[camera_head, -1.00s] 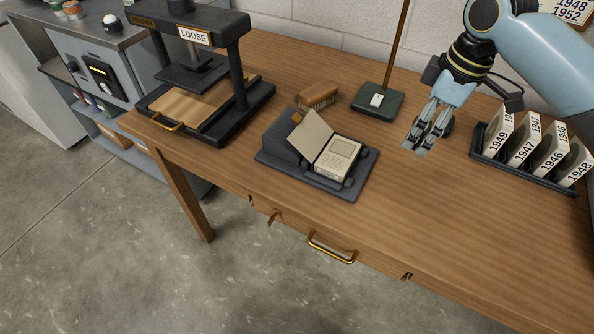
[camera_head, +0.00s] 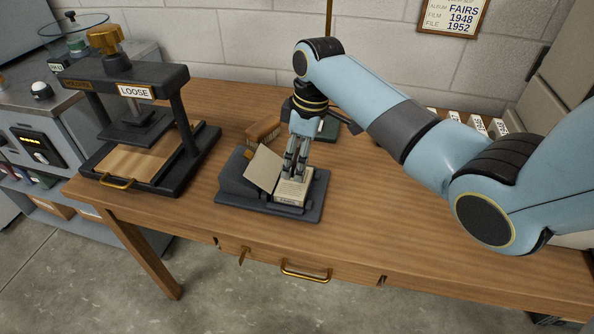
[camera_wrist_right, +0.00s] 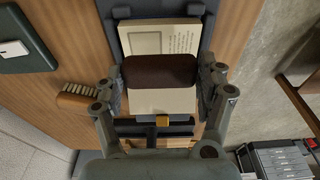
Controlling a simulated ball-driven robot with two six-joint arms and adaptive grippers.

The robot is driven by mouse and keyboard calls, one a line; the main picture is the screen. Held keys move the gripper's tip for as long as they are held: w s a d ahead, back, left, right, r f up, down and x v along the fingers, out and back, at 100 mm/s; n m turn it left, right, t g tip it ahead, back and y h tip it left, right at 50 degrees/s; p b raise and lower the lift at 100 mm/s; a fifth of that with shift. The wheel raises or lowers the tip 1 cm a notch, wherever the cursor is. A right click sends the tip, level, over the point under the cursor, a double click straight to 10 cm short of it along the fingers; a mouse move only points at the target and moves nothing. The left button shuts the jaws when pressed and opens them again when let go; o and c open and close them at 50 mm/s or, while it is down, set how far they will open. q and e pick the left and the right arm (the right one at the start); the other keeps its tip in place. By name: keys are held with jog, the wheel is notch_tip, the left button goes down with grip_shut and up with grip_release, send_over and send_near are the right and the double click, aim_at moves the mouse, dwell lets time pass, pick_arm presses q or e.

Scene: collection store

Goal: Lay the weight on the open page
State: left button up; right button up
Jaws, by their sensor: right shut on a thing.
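The open book lies in a dark grey cradle (camera_head: 235,187), its cover (camera_head: 263,168) tilted up and its printed page (camera_head: 291,193) lying flat. The wrist view shows the page (camera_wrist_right: 158,38) and the paler cover (camera_wrist_right: 163,103). My right gripper (camera_head: 296,174) points down over the page. In the wrist view my right gripper (camera_wrist_right: 160,76) is shut on a dark brown rounded weight (camera_wrist_right: 160,70), which lies across the view between page and cover. I cannot tell whether the weight touches the page. The fingers hide it in the head view. My left gripper is not in view.
A brush (camera_head: 263,131) lies behind the cradle. A green-based stand (camera_wrist_right: 25,42) is close by. A press (camera_head: 125,125) labelled LOOSE stands at the left. Numbered boxes (camera_head: 476,122) stand behind my arm. The table's front right is clear.

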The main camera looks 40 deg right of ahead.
jog(key=f, duration=0.4)
jog(key=shift+w+a, duration=0.1)
jog(key=shift+a, duration=0.1)
jog(key=shift+f, duration=0.1)
jog(key=o, duration=1.4)
jog(key=shift+f, duration=0.1)
jog(key=r, duration=0.4)
jog(key=s+r, duration=0.1)
jog(key=r, duration=0.3)
jog(key=d+r, duration=0.1)
jog(key=r, duration=0.3)
jog(key=shift+s+d+r+p, duration=0.1)
jog(key=shift+s+p, duration=0.1)
jog(key=shift+p, duration=0.15)
